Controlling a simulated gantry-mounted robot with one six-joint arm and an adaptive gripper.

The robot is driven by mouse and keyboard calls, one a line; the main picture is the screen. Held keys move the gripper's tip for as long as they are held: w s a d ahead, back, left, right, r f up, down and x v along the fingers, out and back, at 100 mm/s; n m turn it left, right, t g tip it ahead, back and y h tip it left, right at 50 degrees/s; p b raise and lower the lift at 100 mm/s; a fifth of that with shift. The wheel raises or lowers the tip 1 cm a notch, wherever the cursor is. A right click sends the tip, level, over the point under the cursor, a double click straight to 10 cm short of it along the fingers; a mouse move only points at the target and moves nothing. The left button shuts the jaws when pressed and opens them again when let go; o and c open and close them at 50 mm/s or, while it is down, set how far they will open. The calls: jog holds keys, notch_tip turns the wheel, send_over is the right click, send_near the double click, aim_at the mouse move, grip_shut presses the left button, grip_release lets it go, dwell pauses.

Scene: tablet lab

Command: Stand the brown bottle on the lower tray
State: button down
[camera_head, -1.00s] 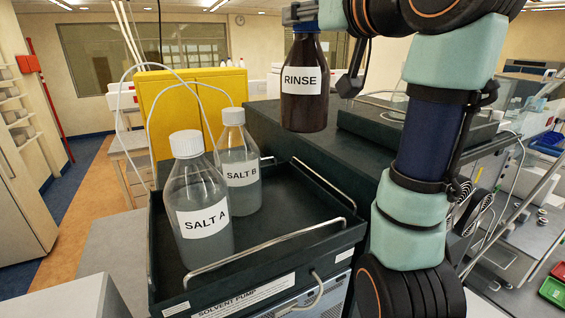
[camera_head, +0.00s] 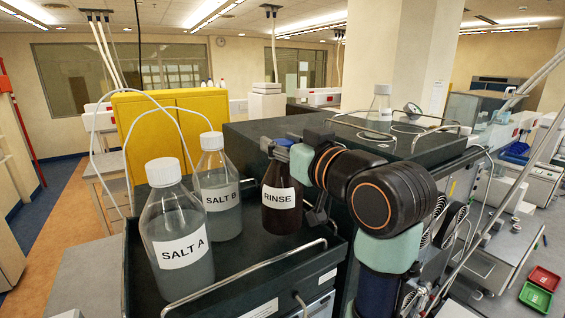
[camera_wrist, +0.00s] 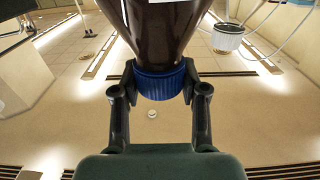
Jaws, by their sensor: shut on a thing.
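The brown bottle (camera_head: 282,203), labelled RINSE and with a blue cap, is upright at the right end of the lower tray (camera_head: 243,256). My gripper (camera_head: 283,148) is shut on its blue cap from the side. In the wrist view the two fingers (camera_wrist: 160,85) press on either side of the cap, and the brown body (camera_wrist: 152,30) shows above it. The bottle's bottom appears at about the level of the tray floor, but I cannot tell whether it touches.
Two clear bottles, SALT A (camera_head: 176,240) and SALT B (camera_head: 217,190), stand on the lower tray left of the brown bottle. A metal rail (camera_head: 250,268) runs along the front. Thin tubes (camera_head: 110,140) arch at the left. The higher dark top (camera_head: 300,128) carries a clear bottle (camera_head: 379,108).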

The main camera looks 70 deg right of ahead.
aim_at(282, 162)
jog(key=shift+f, duration=1.75)
jog(key=shift+f, duration=0.15)
jog(key=c, duration=0.6)
grip_release()
jog(key=b+v, duration=0.1)
jog(key=v, duration=1.1)
jog(key=shift+b, duration=0.4)
